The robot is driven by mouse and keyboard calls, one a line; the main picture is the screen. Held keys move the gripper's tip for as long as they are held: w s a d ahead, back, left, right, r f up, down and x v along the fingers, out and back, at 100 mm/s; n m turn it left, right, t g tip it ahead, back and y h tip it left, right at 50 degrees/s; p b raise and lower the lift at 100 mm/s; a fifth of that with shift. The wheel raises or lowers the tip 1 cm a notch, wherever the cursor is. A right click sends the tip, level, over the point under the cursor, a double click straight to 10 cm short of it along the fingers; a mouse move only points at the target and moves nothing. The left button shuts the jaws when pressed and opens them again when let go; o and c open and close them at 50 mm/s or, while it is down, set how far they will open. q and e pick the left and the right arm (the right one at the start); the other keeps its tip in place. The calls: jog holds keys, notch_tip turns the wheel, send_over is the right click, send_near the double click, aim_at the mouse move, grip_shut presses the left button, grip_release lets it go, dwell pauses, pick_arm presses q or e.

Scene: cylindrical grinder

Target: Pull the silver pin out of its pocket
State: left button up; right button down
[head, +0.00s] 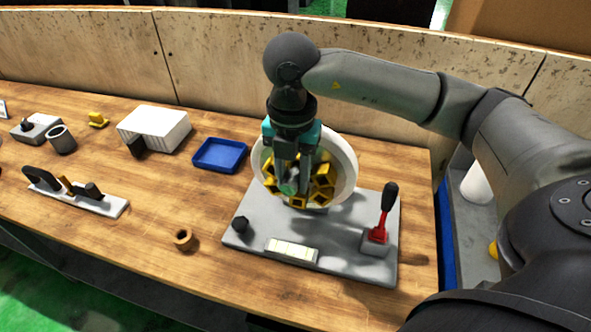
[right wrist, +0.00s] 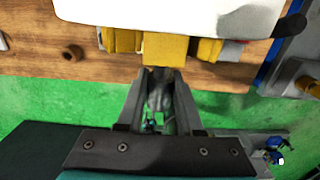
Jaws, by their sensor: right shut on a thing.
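My right gripper (head: 290,186) reaches down in front of the white round drum (head: 346,165) with yellow blocks (head: 322,188) around its inside. In the right wrist view its two fingers (right wrist: 160,82) are close together, shut on a small grey piece (right wrist: 158,98) that looks like the silver pin. The fingers hide most of it. A yellow block (right wrist: 165,50) lies just beyond the fingertips. I cannot tell whether the pin is still inside its pocket. My left gripper is not in view.
The drum stands on a grey plate (head: 335,238) with a red-based lever (head: 379,232), a black knob (head: 240,224) and a pale block (head: 291,250). A blue tray (head: 220,157), a white box (head: 158,125) and a brown ring (head: 183,239) stand to the left.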

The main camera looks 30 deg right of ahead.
jog(key=shift+s+a+p, duration=0.3)
jog(key=shift+s+a, duration=1.35)
jog(key=shift+a, duration=0.25)
jog(key=shift+a, duration=0.1)
